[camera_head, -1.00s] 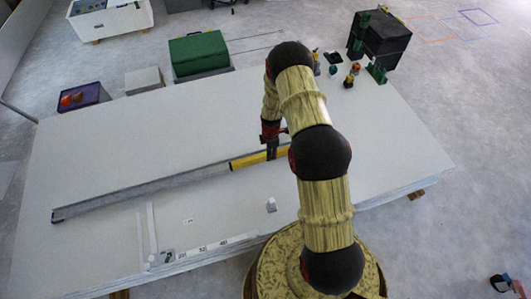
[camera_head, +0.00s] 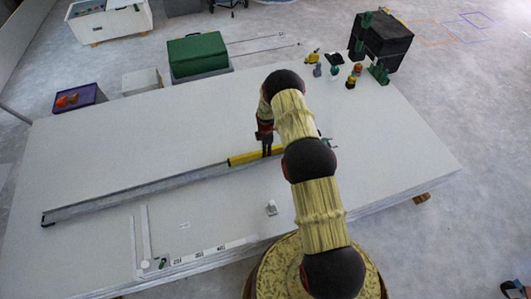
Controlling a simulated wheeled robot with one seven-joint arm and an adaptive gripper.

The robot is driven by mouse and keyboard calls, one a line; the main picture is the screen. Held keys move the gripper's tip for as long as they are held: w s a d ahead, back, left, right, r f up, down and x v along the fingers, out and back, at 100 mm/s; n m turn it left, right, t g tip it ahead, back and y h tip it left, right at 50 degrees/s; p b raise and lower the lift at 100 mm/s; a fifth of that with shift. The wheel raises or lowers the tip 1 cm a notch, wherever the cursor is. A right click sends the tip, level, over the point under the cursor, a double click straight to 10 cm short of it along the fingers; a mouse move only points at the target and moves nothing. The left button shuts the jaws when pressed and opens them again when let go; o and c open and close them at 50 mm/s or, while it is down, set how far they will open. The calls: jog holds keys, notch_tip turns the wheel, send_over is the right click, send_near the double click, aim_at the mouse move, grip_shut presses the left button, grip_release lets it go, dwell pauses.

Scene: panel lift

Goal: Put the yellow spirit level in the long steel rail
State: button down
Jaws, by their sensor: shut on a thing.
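The yellow spirit level (camera_head: 243,158) lies in line with the long steel rail (camera_head: 140,191), at the rail's right-hand part. The rail is a narrow grey channel running from lower left up towards the middle of the big white panel. My gripper (camera_head: 267,152) points down and is shut on the level. The level's right part is hidden behind my gripper and arm. I cannot tell whether the level sits down inside the rail or is held just above it.
A small white block (camera_head: 271,208) and a white angle square (camera_head: 142,240) lie on the panel's near side. Several small tools and a black box (camera_head: 380,42) stand at the far right. A green case (camera_head: 198,54) and a purple crate (camera_head: 80,98) are beyond the far edge.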

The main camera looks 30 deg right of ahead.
jog(key=shift+w, duration=0.1)
jog(key=shift+f+b, duration=0.35)
jog(key=shift+f, duration=0.1)
jog(key=shift+f, duration=0.15)
jog(key=c, duration=1.7)
grip_release()
jog(key=shift+c, duration=0.2)
